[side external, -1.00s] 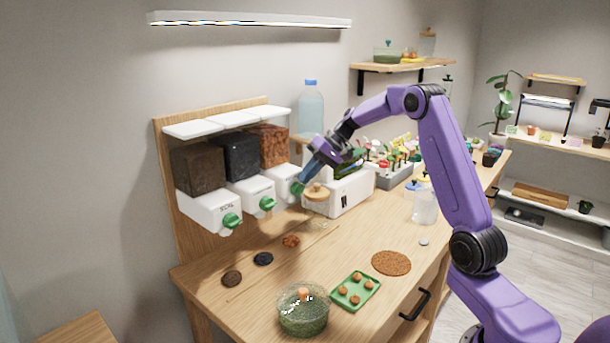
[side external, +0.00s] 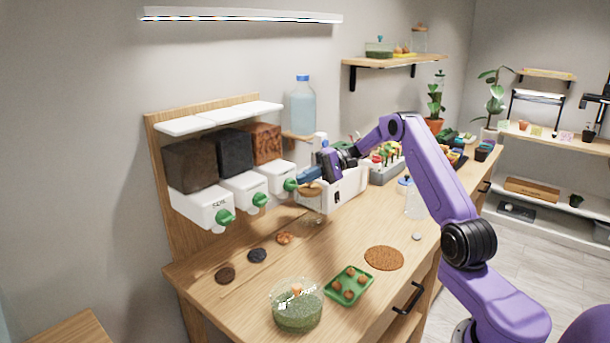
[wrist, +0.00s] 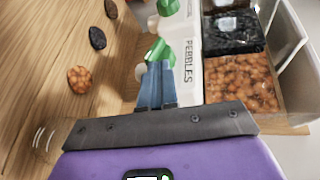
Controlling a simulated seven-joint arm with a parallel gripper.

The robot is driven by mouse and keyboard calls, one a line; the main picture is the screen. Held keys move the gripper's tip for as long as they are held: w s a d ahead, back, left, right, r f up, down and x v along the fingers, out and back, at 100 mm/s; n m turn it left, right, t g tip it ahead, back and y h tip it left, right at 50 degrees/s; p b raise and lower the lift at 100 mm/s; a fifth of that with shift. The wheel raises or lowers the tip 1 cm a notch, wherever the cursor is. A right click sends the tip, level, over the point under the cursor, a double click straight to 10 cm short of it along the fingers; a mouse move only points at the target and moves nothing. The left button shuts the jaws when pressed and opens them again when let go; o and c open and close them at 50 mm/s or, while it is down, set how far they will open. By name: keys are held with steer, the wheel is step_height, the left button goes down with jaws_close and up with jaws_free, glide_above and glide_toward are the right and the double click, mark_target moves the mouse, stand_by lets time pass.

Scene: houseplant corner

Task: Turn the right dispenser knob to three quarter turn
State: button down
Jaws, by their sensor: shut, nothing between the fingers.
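Three white dispensers stand in a row, each with a green knob. The right dispenser (side external: 276,176) sits under orange-brown pebbles and is labelled PEBBLES in the wrist view (wrist: 188,72). Its green knob (side external: 290,185) shows just ahead of my fingers in the wrist view (wrist: 155,47). My gripper (side external: 299,182) has blue fingers closed together, tips at the right side of this knob. In the wrist view the closed fingers (wrist: 156,68) overlap the knob's near edge; I cannot tell whether they touch it. The knob's exact angle is unclear.
The middle knob (side external: 260,200) and left knob (side external: 225,217) are to the left. A cork-topped jar (side external: 311,197) stands close below my gripper, with a white box (side external: 345,188) behind. Small piles, a green tray (side external: 349,285) and a glass bowl (side external: 297,306) lie nearer the front.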

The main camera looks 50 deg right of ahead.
steer(key=shift+a+f, duration=0.25)
steer(key=shift+f, duration=0.6)
steer(key=shift+a+f, duration=0.2)
steer(key=shift+f, duration=0.6)
steer(key=shift+a+f, duration=0.25)
steer(key=shift+f, duration=0.6)
